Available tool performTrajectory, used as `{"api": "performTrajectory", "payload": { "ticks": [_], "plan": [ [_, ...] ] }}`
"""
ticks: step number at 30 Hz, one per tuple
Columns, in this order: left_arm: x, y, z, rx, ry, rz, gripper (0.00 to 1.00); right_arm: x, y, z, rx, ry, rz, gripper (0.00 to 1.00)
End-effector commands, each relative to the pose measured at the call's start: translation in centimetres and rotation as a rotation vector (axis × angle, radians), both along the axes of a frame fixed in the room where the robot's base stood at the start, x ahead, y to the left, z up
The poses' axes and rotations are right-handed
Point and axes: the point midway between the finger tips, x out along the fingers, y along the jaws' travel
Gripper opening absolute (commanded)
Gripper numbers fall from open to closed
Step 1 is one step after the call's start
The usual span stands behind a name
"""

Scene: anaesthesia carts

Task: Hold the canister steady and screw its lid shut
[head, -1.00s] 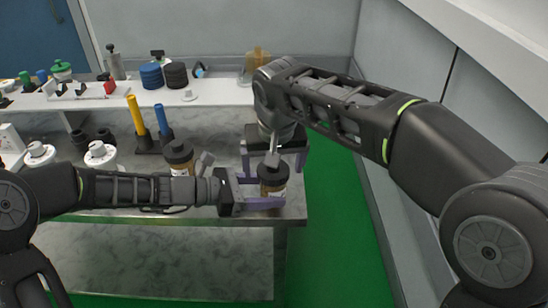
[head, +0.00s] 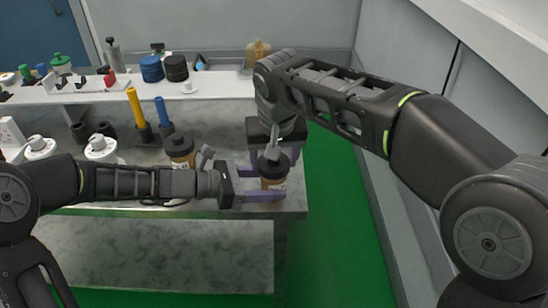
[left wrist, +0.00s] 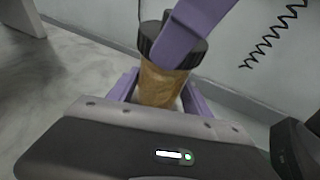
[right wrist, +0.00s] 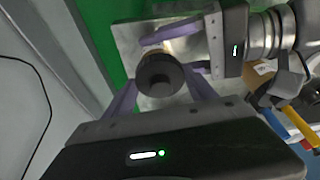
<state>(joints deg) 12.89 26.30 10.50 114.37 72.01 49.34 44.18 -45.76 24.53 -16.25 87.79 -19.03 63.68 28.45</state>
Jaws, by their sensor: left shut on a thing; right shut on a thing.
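The amber canister (head: 272,183) stands upright at the bench's front right corner, with a dark lid (head: 270,164) on top. My left gripper (head: 264,191) comes in from the left and is shut around the canister's body. The canister (left wrist: 165,84) shows between its purple fingers in the left wrist view. My right gripper (head: 274,156) reaches down from above, shut on the lid. In the right wrist view the round lid (right wrist: 160,74) sits between its purple fingers. A right finger covers part of the lid in the left wrist view. The lid's threads are hidden.
A second amber canister with a dark lid (head: 180,147) stands left, just behind my left arm. Yellow (head: 136,105) and blue (head: 161,112) cylinders stand behind it. White-topped containers (head: 100,148) are further left. Green floor (head: 335,230) lies right of the bench.

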Motion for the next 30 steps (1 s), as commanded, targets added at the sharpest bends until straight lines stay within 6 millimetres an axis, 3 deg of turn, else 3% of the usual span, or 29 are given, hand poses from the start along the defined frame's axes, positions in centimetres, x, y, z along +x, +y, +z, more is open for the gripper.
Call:
{"api": "performTrajectory", "payload": {
  "ticks": [5,13,23,30],
  "plan": [
    [0.03,0.04,0.0,0.0,0.0,0.001,0.35,0.01,0.03,0.0,0.0,0.0,-0.019,0.27],
    [0.03,0.04,0.0,0.0,0.0,0.001,0.35,0.05,0.14,-0.01,-0.001,-0.001,-0.241,0.27],
    [0.02,0.03,0.0,0.0,0.0,0.001,0.35,0.03,0.13,0.01,-0.001,0.0,-0.274,0.27],
    [0.02,0.04,-0.01,0.0,0.0,0.001,0.35,0.08,0.27,0.03,0.0,-0.001,-0.487,0.27]
  ]
}}
